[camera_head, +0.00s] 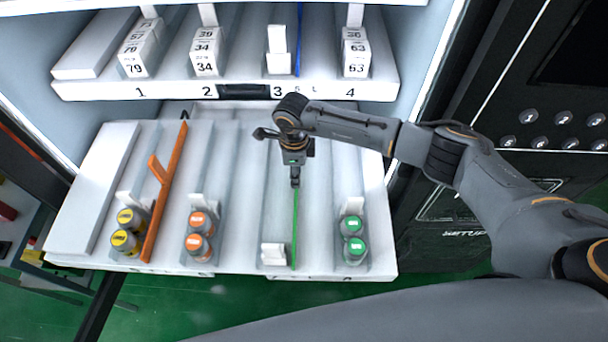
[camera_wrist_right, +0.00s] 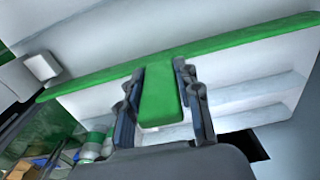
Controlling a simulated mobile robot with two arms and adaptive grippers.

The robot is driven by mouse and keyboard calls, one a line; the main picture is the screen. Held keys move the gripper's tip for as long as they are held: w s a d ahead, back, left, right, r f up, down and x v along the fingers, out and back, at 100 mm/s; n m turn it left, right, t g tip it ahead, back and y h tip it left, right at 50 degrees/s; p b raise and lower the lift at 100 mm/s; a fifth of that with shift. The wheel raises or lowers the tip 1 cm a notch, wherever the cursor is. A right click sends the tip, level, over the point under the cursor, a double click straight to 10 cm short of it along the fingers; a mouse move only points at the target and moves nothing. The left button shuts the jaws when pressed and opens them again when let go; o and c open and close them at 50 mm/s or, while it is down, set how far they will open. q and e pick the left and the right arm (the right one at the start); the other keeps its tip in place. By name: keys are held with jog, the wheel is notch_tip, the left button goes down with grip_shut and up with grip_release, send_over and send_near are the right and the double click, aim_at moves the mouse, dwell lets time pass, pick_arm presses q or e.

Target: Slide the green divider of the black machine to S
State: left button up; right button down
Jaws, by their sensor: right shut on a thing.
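The green divider (camera_head: 295,232) stands as a thin green strip on the lower pulled-out shelf of the black machine, in the third lane from the left. My right gripper (camera_head: 295,181) is over its rear part, pointing down. In the right wrist view, the divider (camera_wrist_right: 240,42) runs slanting across the picture. Its green tab sits between the two fingers of my right gripper (camera_wrist_right: 160,98), which is shut on it. The S mark for this lane on the lower shelf's front edge is too small to read. My left gripper is not in view.
Green-capped bottles (camera_head: 353,237) stand right of the divider, and a white pusher block (camera_head: 273,254) is close on its left. Orange-capped bottles (camera_head: 199,235) and an orange divider (camera_head: 164,192) are further left. The upper shelf (camera_head: 230,88) overhangs behind, with white boxes and a blue divider (camera_head: 298,40).

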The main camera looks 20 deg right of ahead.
jog(key=c, duration=0.9)
grip_release()
jog(key=shift+a, duration=0.35)
jog(key=shift+r, duration=0.1)
notch_tip(320, 180, up, 12)
jog(key=shift+f, duration=0.1)
